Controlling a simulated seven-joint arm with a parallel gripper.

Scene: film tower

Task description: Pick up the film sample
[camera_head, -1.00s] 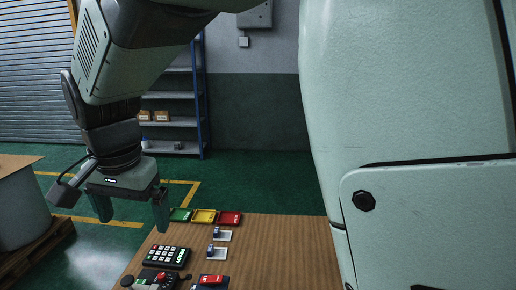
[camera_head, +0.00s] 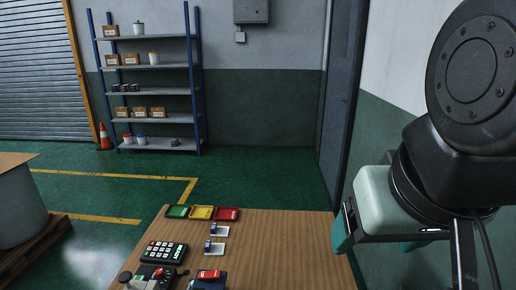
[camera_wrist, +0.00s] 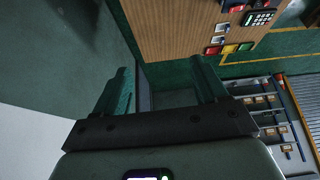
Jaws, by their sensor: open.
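I cannot make out a film sample in either view. My gripper (camera_head: 375,242) is at the right of the head view, beyond the right edge of the wooden table, with its teal fingers low in the picture. In the wrist view my gripper (camera_wrist: 163,82) is open, with its two teal fingers apart. Nothing shows between the fingers except dark floor and wall. A large pale cylinder (camera_head: 22,205) stands on a wooden pallet at the left edge of the head view, far from my gripper; what it is, I cannot tell.
Shelves (camera_head: 150,91) and a door (camera_head: 340,100) stand behind.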

